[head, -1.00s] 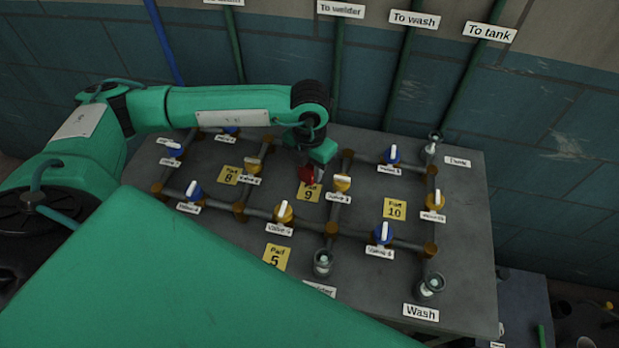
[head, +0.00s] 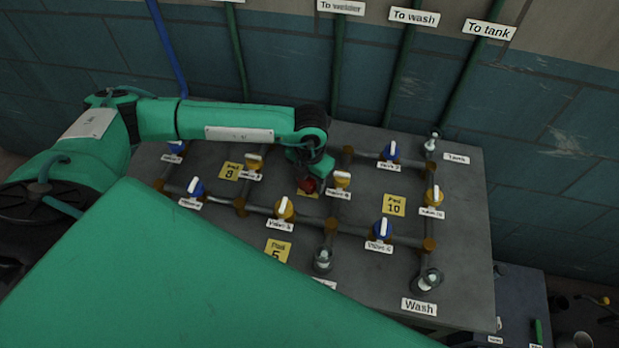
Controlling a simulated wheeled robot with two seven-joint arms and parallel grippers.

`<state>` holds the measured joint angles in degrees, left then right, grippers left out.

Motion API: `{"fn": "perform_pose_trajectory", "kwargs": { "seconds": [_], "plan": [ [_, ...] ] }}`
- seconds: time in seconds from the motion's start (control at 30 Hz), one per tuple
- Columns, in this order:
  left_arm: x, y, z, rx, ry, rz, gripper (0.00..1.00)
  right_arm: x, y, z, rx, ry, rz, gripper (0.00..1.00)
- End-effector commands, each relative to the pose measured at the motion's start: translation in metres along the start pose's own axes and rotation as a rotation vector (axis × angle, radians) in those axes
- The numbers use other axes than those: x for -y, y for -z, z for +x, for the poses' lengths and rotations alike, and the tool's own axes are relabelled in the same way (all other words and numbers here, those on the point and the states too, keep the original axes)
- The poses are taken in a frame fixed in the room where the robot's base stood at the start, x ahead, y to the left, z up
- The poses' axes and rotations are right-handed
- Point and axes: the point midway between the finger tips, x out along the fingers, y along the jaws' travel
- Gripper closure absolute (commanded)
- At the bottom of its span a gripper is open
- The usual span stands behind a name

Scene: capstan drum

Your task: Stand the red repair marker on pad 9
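The red repair marker (head: 306,186) is at the tip of my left gripper (head: 309,179), which points down over the middle of the board. The fingers are small and partly hidden by the wrist, but they appear shut on the marker. The marker covers most of yellow pad 9 (head: 312,195), and only slivers of the pad show around it. I cannot tell whether the marker's base touches the pad. My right gripper is not in view.
A yellow-handled valve (head: 342,180) stands close right of the marker, and another (head: 284,208) stands in front-left. Pad 8 (head: 230,171), pad 10 (head: 394,205) and pad 5 (head: 278,250) are bare. Pipes with valves run between the pads across the grey board (head: 375,285).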

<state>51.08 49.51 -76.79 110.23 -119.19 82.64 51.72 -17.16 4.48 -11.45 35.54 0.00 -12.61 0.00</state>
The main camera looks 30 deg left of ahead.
Motion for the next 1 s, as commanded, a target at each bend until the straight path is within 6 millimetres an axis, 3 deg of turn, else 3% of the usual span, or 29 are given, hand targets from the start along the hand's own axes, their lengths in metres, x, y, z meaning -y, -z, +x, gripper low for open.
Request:
{"fn": "perform_pose_trajectory", "kwargs": {
  "seconds": [0.47, 0.8, 1.0],
  "plan": [
    [0.000, -0.001, -0.008, 0.002, 0.000, 0.000, 0.42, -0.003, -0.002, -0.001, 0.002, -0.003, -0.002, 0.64],
    [0.000, -0.001, -0.079, 0.005, 0.000, 0.002, 0.42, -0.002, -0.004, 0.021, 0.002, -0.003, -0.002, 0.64],
    [0.000, -0.001, -0.111, 0.002, 0.000, 0.000, 0.42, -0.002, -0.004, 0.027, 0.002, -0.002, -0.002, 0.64]
  ]
}}
